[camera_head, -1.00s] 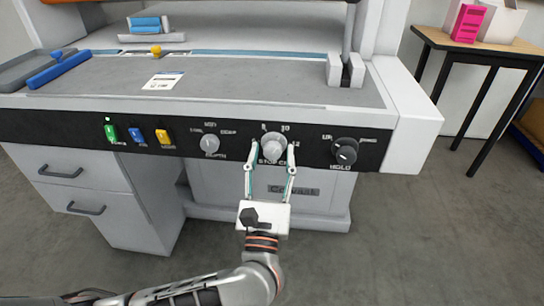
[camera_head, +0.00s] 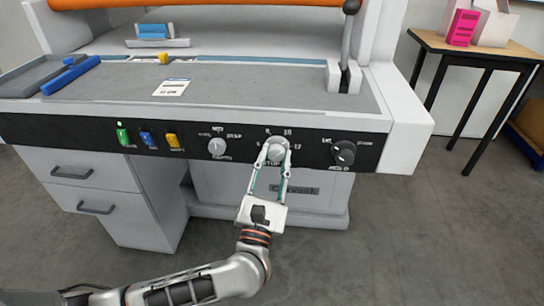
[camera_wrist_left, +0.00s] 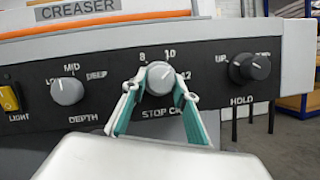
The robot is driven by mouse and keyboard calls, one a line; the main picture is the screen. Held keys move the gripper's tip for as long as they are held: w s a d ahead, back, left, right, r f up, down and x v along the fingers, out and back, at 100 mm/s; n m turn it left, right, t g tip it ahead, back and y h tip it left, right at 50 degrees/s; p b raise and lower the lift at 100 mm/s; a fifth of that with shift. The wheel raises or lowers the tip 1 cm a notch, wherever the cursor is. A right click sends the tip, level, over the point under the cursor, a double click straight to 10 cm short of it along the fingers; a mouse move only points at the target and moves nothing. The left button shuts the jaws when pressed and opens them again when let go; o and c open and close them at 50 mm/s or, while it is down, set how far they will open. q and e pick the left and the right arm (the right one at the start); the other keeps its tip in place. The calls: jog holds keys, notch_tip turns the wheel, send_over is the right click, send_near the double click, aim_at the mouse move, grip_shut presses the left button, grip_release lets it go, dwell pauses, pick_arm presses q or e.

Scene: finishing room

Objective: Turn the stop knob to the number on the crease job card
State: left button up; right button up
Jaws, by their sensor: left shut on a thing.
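The stop knob (camera_head: 276,151) is a round grey dial on the black control strip, with 8, 10 and 12 around it. My left gripper (camera_head: 277,158) comes from below and is shut on the knob, one finger on each side. In the left wrist view the stop knob (camera_wrist_left: 160,76) sits between the fingertips; its faint mark seems to point up and slightly right, near 10, but I cannot tell exactly. A white card (camera_head: 172,87), probably the job card, lies on the grey bed; its print is too small to read. My right gripper is not in view.
The depth knob (camera_head: 217,147) is left of the stop knob, and the hold knob (camera_head: 344,152) is right of it. Green, blue and yellow switches (camera_head: 148,139) are further left. A lever (camera_head: 347,45) stands at the bed's right. The floor in front is clear.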

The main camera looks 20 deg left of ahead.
pick_arm(q)
jog(key=r+m+h+p, duration=0.1)
jog(key=m, duration=0.1)
jog(key=shift+r+m+p, duration=0.2)
jog(key=shift+m+p, duration=0.2)
jog(key=m+h+p, duration=0.1)
jog(key=m+p, duration=0.1)
jog(key=shift+a+m+h, duration=0.15)
jog(key=shift+m+h, duration=0.15)
jog(key=shift+m+g+h+p, duration=0.4)
jog(key=shift+m+p, duration=0.6)
jog(key=shift+p, duration=0.1)
jog(key=m+p, duration=0.1)
jog(key=m+h+p, duration=0.1)
jog(key=p, duration=0.1)
jog(key=shift+f+m+g, duration=0.2)
jog(key=shift+m+g, duration=0.1)
jog(key=shift+m, duration=0.1)
jog(key=shift+s, duration=0.1)
jog(key=shift+f+m+p, duration=0.2)
jog(key=shift+m+p, duration=0.2)
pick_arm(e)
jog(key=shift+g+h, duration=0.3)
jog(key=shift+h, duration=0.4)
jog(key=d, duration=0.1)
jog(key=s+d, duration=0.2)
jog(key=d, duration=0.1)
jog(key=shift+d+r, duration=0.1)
pick_arm(q)
jog(key=shift+f, duration=0.15)
